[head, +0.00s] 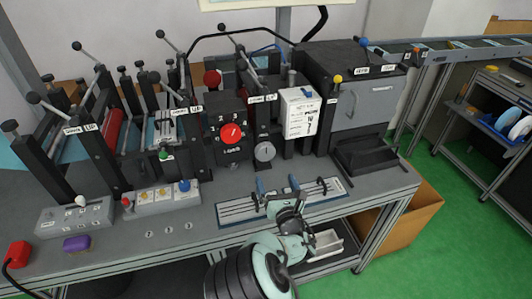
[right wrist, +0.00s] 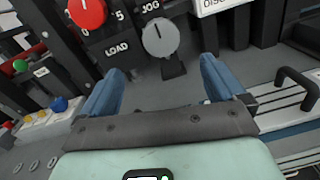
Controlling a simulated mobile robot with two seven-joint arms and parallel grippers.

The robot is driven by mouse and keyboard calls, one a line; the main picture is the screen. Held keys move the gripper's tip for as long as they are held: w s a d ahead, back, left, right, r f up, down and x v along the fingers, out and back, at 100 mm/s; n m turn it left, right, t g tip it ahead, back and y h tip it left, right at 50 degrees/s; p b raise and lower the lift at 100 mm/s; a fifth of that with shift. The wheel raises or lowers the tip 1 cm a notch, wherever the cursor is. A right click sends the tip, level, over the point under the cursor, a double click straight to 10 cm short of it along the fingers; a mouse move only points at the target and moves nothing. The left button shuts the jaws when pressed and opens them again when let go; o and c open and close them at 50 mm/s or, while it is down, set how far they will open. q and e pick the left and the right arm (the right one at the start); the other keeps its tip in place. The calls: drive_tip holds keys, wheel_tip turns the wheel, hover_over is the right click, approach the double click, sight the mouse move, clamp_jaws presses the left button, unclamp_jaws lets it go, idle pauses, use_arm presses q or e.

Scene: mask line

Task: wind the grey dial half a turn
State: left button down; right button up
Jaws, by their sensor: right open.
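The grey dial (head: 265,152) is a round knob with a pointer mark, on the front of the machine to the right of the red dial and low down. In the right wrist view the grey dial (right wrist: 160,37) is ahead, with the label JOG to its upper left. My right gripper (head: 278,186) is in front of and below the dial, apart from it. In the right wrist view its two blue fingers (right wrist: 163,70) are spread wide with nothing between them, and the dial lies beyond their tips. My left gripper is in neither view.
A red dial (head: 232,133) sits left of the grey dial, on a black panel marked LOAD. A white box (head: 300,112) is at the upper right. A tray with black handles (head: 230,213) lies on the bench beneath my right gripper.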

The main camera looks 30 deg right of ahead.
sight(266, 154)
drive_tip(key=p+x, duration=0.1)
drive_tip(key=x, duration=1.1)
drive_tip(key=shift+w+d+f, duration=0.1)
drive_tip(key=shift+w+f, duration=0.05)
drive_tip(key=c, duration=1)
